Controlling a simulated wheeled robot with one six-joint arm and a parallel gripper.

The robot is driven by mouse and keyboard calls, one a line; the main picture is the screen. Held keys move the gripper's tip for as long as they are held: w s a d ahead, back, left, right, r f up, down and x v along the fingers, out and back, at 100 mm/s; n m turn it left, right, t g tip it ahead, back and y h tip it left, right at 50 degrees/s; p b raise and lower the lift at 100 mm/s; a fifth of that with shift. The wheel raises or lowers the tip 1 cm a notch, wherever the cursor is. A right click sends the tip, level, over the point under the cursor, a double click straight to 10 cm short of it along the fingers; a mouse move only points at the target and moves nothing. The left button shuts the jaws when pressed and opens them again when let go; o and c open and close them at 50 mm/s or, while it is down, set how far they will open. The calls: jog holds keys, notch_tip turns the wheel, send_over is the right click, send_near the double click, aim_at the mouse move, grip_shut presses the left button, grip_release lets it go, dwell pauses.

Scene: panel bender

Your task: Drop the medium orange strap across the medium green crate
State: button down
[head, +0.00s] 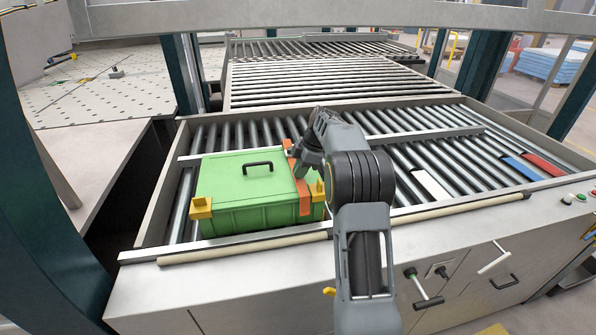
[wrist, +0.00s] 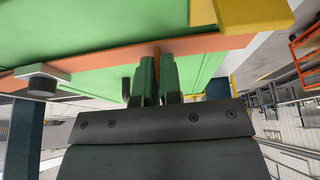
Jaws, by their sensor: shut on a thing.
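The green crate (head: 240,185) sits lid closed on the rollers at the front left, with a black handle (head: 259,165) on top and yellow corner pieces. The orange strap (head: 305,197) lies over the right part of the crate's lid and hangs down its front face near the right corner. My gripper (head: 300,160) is over the right part of the lid. In the wrist view my gripper (wrist: 157,75) is shut on the orange strap (wrist: 95,60), which runs across the green surface.
White (head: 430,185), blue (head: 523,167) and red (head: 546,166) strips lie on the rollers to the right. A metal rail (head: 425,134) crosses the rollers behind the crate. A pale bar (head: 245,248) runs along the front edge. Rollers between the crate and the white strip are partly hidden by my arm.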

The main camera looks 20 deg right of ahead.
jog(key=shift+f, duration=0.25)
dwell(0.4)
jog(key=c, duration=1.2)
grip_release()
jog(key=v, duration=1.4)
